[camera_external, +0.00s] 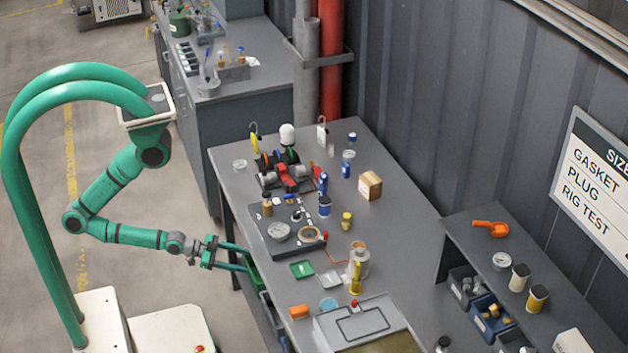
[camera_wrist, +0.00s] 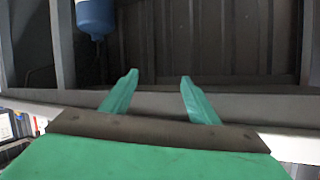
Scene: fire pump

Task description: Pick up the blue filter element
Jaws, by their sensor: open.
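Several small blue items stand on the grey workbench (camera_external: 392,222). One is a short blue cylinder with a pale top (camera_external: 324,206), just right of the dark plate. A second blue item (camera_external: 346,170) stands farther back, and a slim blue one (camera_external: 323,183) is near the red-and-black assembly. I cannot tell for certain which is the blue filter element. My gripper (camera_external: 248,260) is at the bench's left edge, apart from all of them. In the wrist view its green fingers (camera_wrist: 159,77) are spread and empty. A blue rounded object (camera_wrist: 95,16) shows at that view's top left.
A dark plate with gauges (camera_external: 272,236), a green tray (camera_external: 302,269) and an orange block (camera_external: 299,312) lie near the left edge. A clear jar (camera_external: 358,262) and cardboard box (camera_external: 370,185) stand farther right. A shelf with bins (camera_external: 492,318) is at right.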

